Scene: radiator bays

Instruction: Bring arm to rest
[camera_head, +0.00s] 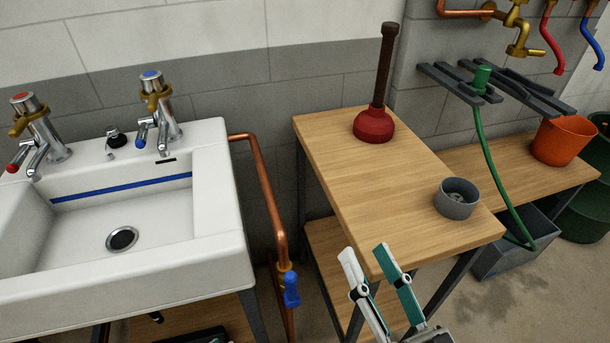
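My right gripper (366,257) shows at the bottom middle, in front of the near edge of the wooden table (390,190). Its two fingers, white and teal, point up and stand apart with nothing visible between them. It looks open and empty. My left gripper is not in view.
A white sink (95,265) with two taps stands at left. A copper pipe (269,190) with a blue valve handle (291,290) runs between sink and table. A red plunger (374,124) and a grey cup (456,198) stand on the table. An orange bucket (563,141) is at right.

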